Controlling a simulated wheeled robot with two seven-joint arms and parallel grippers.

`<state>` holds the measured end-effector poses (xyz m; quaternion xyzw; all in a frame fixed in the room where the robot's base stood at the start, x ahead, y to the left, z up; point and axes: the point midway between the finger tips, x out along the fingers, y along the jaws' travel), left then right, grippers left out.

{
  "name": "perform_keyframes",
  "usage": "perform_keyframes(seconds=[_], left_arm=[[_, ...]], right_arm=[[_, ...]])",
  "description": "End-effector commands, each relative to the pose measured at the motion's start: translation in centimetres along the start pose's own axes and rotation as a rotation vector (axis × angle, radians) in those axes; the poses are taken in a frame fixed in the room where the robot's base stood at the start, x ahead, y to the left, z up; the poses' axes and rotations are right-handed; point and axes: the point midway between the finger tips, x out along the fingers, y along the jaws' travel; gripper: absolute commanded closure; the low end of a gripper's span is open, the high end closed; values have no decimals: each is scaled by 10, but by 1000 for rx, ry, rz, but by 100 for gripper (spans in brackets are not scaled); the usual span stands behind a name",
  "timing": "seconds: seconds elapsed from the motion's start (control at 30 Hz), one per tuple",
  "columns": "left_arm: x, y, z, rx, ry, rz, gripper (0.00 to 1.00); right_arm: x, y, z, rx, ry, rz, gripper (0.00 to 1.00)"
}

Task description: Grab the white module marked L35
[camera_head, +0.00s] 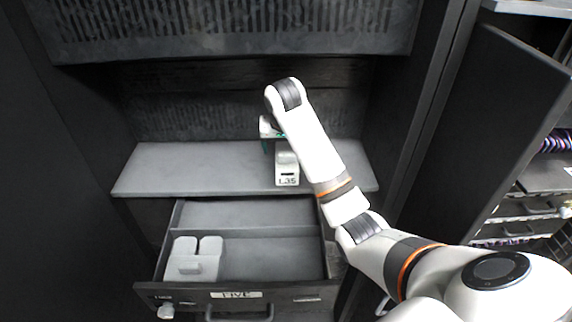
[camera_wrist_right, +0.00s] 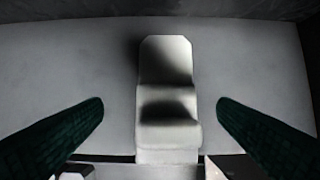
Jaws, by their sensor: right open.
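The white module marked L35 (camera_head: 287,171) stands on the grey shelf (camera_head: 190,170), its label facing front. In the right wrist view the module (camera_wrist_right: 167,95) lies between the two dark green fingers, with a clear gap on each side. My right gripper (camera_wrist_right: 160,118) is open and is not touching it there. In the head view my right gripper (camera_head: 272,137) is above and just behind the module, partly hidden by my right arm. My left gripper is not in view.
Cabinet walls close in on the left and back. An open dark door (camera_head: 480,140) stands at the right. The shelf left of the module is clear.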

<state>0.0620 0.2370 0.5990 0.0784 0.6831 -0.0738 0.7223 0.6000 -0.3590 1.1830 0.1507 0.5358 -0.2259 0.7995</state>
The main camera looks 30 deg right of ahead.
Motion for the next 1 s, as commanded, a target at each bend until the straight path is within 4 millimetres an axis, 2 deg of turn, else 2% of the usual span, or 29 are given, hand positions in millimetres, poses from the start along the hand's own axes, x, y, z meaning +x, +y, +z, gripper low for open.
perform_keyframes(seconds=[0.13,0.27,0.37,0.53,0.63,0.8,1.0], left_arm=[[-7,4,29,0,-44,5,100],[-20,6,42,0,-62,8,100],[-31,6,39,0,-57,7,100],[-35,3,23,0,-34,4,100],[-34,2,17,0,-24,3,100],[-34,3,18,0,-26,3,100],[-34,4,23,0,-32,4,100]], right_arm=[[7,-1,1,0,-1,0,18],[19,-4,-1,0,4,-3,18],[34,-8,-2,0,4,-3,18],[56,-8,-3,0,2,-1,18],[60,-7,-3,0,0,0,18],[60,-7,-3,0,0,0,18],[60,-7,-3,0,0,0,51]])
